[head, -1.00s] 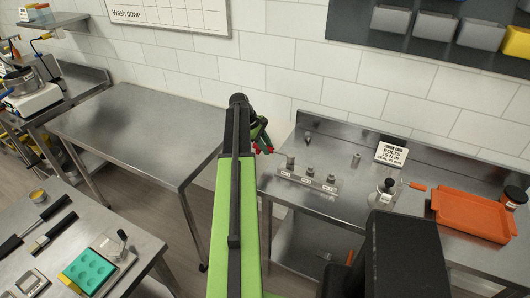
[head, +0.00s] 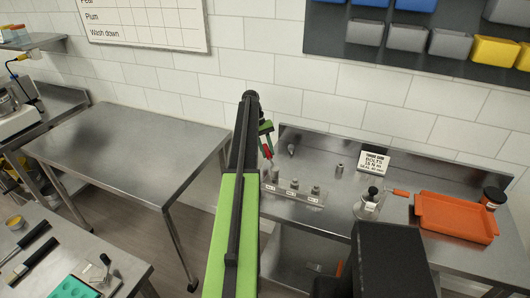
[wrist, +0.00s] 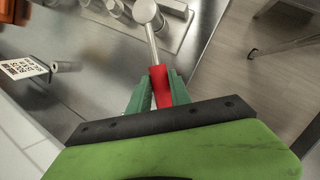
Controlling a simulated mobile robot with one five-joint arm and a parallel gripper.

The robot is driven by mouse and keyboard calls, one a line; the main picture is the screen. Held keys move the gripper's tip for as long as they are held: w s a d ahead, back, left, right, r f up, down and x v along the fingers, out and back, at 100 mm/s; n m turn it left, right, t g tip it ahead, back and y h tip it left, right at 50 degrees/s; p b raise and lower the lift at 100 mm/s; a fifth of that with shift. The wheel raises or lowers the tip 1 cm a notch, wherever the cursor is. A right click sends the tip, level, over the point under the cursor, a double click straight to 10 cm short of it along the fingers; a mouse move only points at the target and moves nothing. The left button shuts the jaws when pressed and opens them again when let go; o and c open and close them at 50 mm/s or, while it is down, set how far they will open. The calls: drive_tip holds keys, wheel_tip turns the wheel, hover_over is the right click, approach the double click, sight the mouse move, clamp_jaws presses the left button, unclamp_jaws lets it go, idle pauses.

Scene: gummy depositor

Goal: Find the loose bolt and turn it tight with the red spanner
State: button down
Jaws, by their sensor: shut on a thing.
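My gripper (wrist: 155,90) is shut on the red handle of the red spanner (wrist: 160,85). The spanner's metal shaft points away from the jaws to a round head (wrist: 145,11) at the top of the wrist view. In the head view the red spanner (head: 267,150) hangs below my gripper (head: 266,132), over the left end of a metal bolt plate (head: 300,196). The plate carries a left bolt (head: 275,174), a middle bolt (head: 294,185) and a right bolt (head: 315,190), with small labels in front. I cannot tell whether the spanner head touches the left bolt, or which bolt is loose.
A white bolts sign (head: 374,162) stands behind the plate, with a small metal post (head: 339,171) nearby. A steel pot-like item (head: 369,205) and an orange tray (head: 455,218) are to the right. The left steel table (head: 120,145) is bare.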

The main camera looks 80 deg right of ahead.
drive_tip(key=shift+a+r+p, duration=0.1)
drive_tip(key=shift+r+p, duration=1)
drive_tip(key=shift+r, duration=0.2)
drive_tip(key=shift+f, duration=0.1)
